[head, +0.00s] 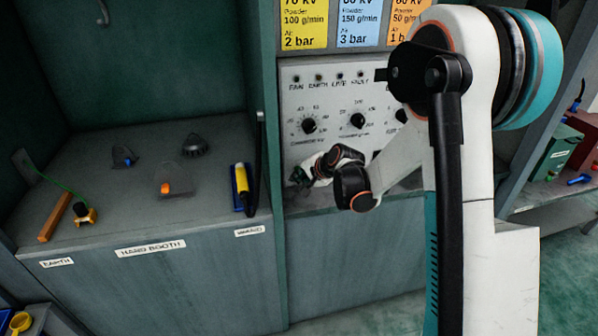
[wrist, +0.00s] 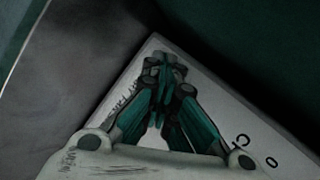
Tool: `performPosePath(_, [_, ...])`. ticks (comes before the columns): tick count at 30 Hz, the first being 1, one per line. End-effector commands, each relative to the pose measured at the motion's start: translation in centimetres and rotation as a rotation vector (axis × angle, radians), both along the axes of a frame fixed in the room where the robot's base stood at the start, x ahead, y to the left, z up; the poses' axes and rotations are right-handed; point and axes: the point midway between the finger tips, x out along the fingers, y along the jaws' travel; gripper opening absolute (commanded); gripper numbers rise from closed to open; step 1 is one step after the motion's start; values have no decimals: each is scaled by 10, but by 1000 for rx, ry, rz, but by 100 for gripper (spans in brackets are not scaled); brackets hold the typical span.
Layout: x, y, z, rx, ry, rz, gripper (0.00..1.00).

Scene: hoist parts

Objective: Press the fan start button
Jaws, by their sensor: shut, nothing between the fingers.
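The grey-white control panel (head: 300,100) has a row of small lamps labelled FAN, EARTH, LIVE and FAULT, with dials below. My gripper (head: 299,176) is at the panel's lower left. In the wrist view my gripper (wrist: 165,68) is shut and empty, its fingertips close to the pale panel face (wrist: 255,145). I cannot tell whether they touch it. I cannot make out the fan start button in either view; my gripper and wrist cover part of the panel's lower area.
Left of the panel is the booth bench (head: 120,215), holding a yellow-handled tool (head: 241,182), dark parts (head: 195,146) and a wooden bar (head: 55,217). A dark upright divider (head: 262,160) stands between bench and panel. Coloured setting cards (head: 357,22) hang above the panel.

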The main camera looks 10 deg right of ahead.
Motion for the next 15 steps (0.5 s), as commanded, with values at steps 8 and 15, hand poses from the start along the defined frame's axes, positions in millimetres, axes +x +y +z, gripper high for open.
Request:
performPosePath(8, [-13, 0, 0, 0, 0, 0, 0])
performPosePath(15, [-15, 0, 0, 0, 0, 0, 0])
